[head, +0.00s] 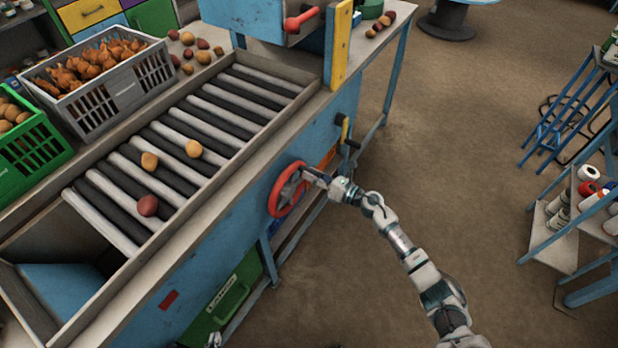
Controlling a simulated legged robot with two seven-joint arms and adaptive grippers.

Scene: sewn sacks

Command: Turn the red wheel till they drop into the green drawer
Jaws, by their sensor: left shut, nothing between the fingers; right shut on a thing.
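The red wheel (277,199) is mounted on the front of the blue roller table. My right gripper (309,176) is shut on the wheel at its upper right side. Two tan potatoes (194,148) (149,161) and one reddish potato (148,206) lie on the rollers (196,125), the reddish one nearest the low end. The green drawer (228,298) sits under the table, below and left of the wheel; its inside is not visible. A small part of my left gripper (214,340) shows at the bottom edge, shut and empty, near the drawer.
A grey crate (98,110) of onions and a green crate (38,140) of potatoes stand behind the rollers. An open chute (60,280) lies at the rollers' left end. Blue shelving (570,215) with cans stands at right. The floor between is clear.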

